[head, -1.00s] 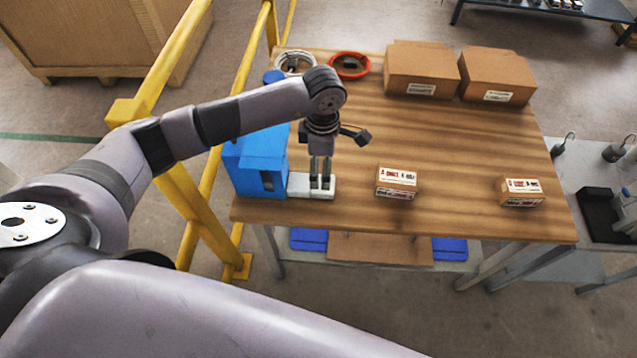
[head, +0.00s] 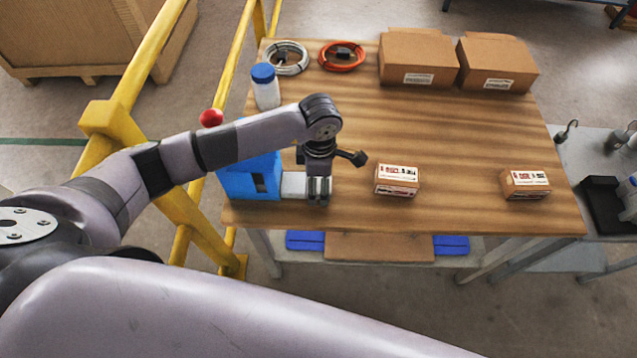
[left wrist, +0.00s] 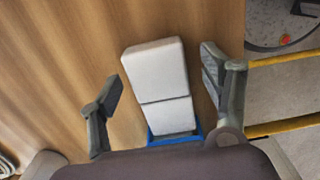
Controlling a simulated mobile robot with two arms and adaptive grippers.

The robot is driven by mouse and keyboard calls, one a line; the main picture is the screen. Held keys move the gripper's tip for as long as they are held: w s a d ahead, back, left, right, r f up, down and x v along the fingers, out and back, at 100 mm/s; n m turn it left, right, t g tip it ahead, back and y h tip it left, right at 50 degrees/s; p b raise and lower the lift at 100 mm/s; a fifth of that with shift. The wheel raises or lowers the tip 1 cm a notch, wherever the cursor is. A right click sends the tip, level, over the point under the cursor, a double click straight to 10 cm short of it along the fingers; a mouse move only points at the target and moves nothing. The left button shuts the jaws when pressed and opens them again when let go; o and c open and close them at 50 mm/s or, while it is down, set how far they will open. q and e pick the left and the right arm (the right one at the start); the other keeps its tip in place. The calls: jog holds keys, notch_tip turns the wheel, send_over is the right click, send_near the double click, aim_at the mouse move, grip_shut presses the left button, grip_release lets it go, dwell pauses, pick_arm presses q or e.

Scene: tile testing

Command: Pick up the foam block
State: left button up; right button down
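A white block (left wrist: 158,82), apparently the foam block, lies on the wooden table, one end against the blue box. A seam crosses it, so I cannot tell whether it is one piece or two. In the head view the white block (head: 293,185) shows partly, its right end hidden by my left gripper (head: 318,192). In the left wrist view my left gripper (left wrist: 161,82) is open, one finger on each side of the block, with gaps visible. My right gripper is not in view.
The blue box (head: 238,184) stands left of my gripper. A small labelled carton (head: 397,181) is to the right, another (head: 526,184) farther right. A white bottle (head: 267,94) and two large cartons (head: 417,60) (head: 498,62) stand behind. The table's middle is clear.

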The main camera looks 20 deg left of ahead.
pick_arm(q)
jog(key=shift+w+a+f, duration=0.1)
jog(key=shift+w, duration=0.05)
jog(key=c, duration=0.7)
